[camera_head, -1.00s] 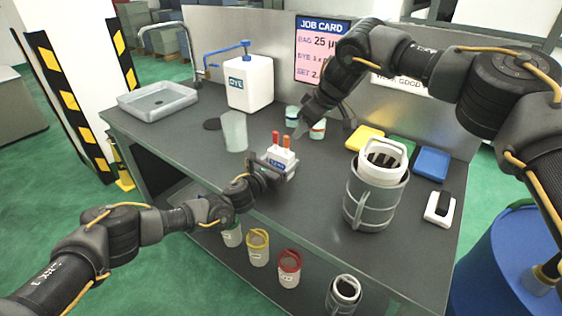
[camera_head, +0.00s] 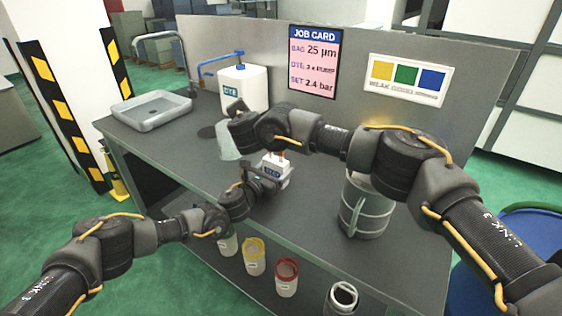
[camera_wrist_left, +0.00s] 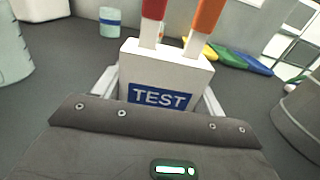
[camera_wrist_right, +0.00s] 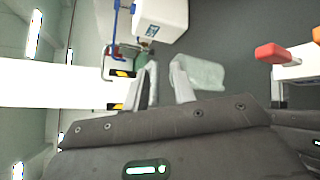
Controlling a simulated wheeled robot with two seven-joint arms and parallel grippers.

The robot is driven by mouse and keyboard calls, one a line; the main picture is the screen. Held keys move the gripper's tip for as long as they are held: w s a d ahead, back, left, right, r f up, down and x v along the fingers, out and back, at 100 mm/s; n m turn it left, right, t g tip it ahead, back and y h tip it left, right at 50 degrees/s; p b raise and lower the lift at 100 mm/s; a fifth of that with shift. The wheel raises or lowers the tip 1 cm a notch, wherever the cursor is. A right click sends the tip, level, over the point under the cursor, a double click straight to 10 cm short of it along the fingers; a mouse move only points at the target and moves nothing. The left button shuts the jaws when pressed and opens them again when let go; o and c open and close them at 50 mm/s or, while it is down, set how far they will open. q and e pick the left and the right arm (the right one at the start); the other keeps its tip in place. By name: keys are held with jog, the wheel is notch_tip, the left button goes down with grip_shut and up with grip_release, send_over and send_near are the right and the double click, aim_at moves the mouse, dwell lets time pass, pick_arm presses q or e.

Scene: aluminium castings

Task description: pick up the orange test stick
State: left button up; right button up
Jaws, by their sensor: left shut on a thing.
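The orange test stick (camera_wrist_left: 206,20) stands upright in a white TEST block (camera_wrist_left: 168,72) beside a red stick (camera_wrist_left: 152,18). My left gripper (camera_wrist_left: 160,92) is shut on the TEST block, one finger on each side, over the bench. In the right wrist view the red stick (camera_wrist_right: 270,52) and orange stick (camera_wrist_right: 316,36) are at the right edge, outside the jaws. My right gripper (camera_wrist_right: 163,86) is open and empty, left of the sticks in that view. In the head view my right arm crosses just above the block and partly hides the sticks.
A frosted beaker (camera_wrist_right: 207,73) stands close to the right gripper's fingers. Bench in front of the block is clear.

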jog(key=s+f+n+h, duration=0.1)
jog(key=s+h, duration=0.3)
jog(key=h, duration=0.1)
jog(key=n+g+h, duration=0.2)
jog(key=g+h, duration=0.2)
jog(key=h, duration=0.1)
send_near(281, 156)
jog(key=shift+w+r+x, duration=0.15)
jog(key=shift+r+x, duration=0.15)
jog(key=shift+x, duration=1.35)
jog(key=shift+w+r+x, duration=0.15)
jog(key=shift+r+x, duration=0.2)
jog(key=shift+x, duration=1.3)
jog(key=shift+w+r+x, duration=0.15)
jog(key=shift+r+x, duration=0.15)
jog(key=shift+x, duration=1.35)
jog(key=shift+d, duration=0.1)
grip_shut()
